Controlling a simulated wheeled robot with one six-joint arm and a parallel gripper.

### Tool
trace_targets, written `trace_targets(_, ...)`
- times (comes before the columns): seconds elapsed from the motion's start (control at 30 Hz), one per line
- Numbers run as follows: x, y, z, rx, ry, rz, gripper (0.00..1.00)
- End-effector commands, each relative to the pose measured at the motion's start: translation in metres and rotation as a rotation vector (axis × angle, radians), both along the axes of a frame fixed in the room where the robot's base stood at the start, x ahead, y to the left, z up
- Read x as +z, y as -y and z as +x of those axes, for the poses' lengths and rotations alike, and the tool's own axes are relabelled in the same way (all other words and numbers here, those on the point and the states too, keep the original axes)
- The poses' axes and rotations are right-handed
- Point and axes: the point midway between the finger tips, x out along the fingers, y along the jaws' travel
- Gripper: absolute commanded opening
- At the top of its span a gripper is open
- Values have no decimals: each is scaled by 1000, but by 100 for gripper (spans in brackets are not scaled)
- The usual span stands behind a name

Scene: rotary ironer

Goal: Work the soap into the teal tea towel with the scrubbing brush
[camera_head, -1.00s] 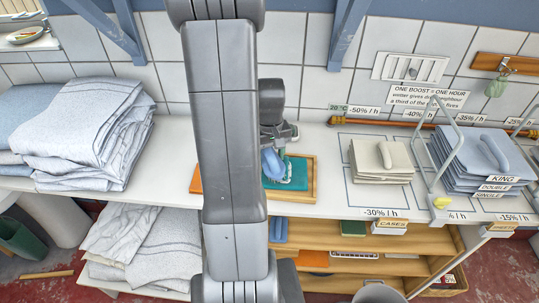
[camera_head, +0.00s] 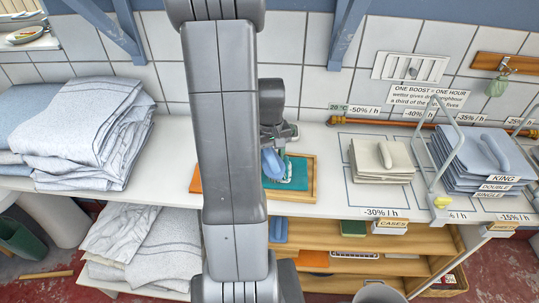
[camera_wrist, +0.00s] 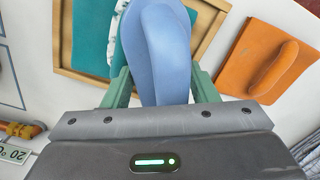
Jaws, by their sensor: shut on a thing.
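The teal tea towel (camera_head: 297,175) lies flat in a shallow wooden tray (camera_head: 313,180) on the white counter, partly hidden behind my arm. It also shows in the wrist view (camera_wrist: 92,40). My gripper (camera_head: 284,145) is over the towel. In the wrist view, its green fingers (camera_wrist: 160,88) are shut on the blue handle of the scrubbing brush (camera_wrist: 158,50). The brush (camera_head: 272,163) has pale bristles with teal marks at one edge (camera_wrist: 118,22), over the towel. I cannot tell whether the bristles touch the cloth. No soap can be made out.
An orange block with a handle (camera_wrist: 268,60) lies beside the tray. Folded grey-blue linen (camera_head: 90,130) is piled at the left. A cream stack (camera_head: 382,160) and a blue stack (camera_head: 480,160) sit at the right, with a wire frame (camera_head: 440,150) between them.

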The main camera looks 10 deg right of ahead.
Motion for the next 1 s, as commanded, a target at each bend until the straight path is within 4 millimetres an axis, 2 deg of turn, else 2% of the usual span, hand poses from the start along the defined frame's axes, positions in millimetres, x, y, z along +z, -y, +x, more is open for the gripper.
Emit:
trace_targets(0.37,0,0,-2,-1,-6,1,20)
trace_targets(1.0,53,0,0,0,-1,0,20)
